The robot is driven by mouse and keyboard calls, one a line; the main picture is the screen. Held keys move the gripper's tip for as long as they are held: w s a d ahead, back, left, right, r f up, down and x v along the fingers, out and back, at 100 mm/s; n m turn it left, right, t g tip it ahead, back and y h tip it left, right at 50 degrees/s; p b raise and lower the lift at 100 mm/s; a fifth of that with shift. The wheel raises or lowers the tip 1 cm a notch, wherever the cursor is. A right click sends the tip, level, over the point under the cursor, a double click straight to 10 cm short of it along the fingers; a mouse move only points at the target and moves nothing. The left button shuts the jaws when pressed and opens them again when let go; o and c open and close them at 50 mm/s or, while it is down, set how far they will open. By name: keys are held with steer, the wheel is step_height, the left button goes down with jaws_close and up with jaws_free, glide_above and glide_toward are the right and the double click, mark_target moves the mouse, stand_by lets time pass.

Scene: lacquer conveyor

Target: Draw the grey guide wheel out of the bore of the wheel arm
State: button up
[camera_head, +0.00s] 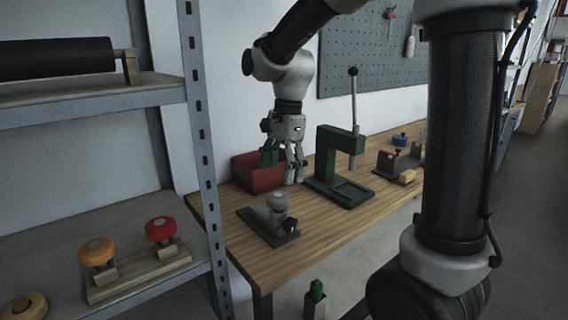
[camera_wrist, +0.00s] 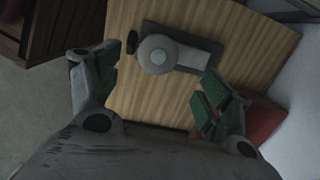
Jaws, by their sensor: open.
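The grey guide wheel (camera_head: 277,200) sits on top of the wheel arm (camera_head: 280,220) on a dark base plate (camera_head: 262,229) near the workbench's left front. From above, the wheel (camera_wrist: 157,53) shows as a pale round disc with a lighter centre, and it hides the bore. My gripper (camera_head: 283,168) is open and empty, pointing down above the bench, behind and slightly right of the wheel. In the wrist view, the green-padded fingers (camera_wrist: 155,92) stand wide apart, with the wheel beyond them near the top middle.
A red bin (camera_head: 258,172) stands behind my gripper. A green press (camera_head: 338,165) with an upright lever is to the right. A fixture with blue and yellow parts (camera_head: 400,160) is farther right. A shelf at left holds orange (camera_head: 96,252) and red (camera_head: 160,230) wheels.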

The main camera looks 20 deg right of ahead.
mark_target(278, 195)
steer(key=shift+s+f+m, duration=0.1)
steer(key=shift+m, duration=0.9)
steer(key=f, duration=0.5)
steer(key=a+f, duration=0.1)
steer(key=f, duration=0.1)
steer(key=shift+s+f, duration=0.1)
steer(key=shift+f, duration=0.2)
steer(key=c, duration=1.2)
steer(key=shift+r, duration=3.25)
steer(key=shift+r, duration=0.1)
steer(key=shift+r, duration=1.4)
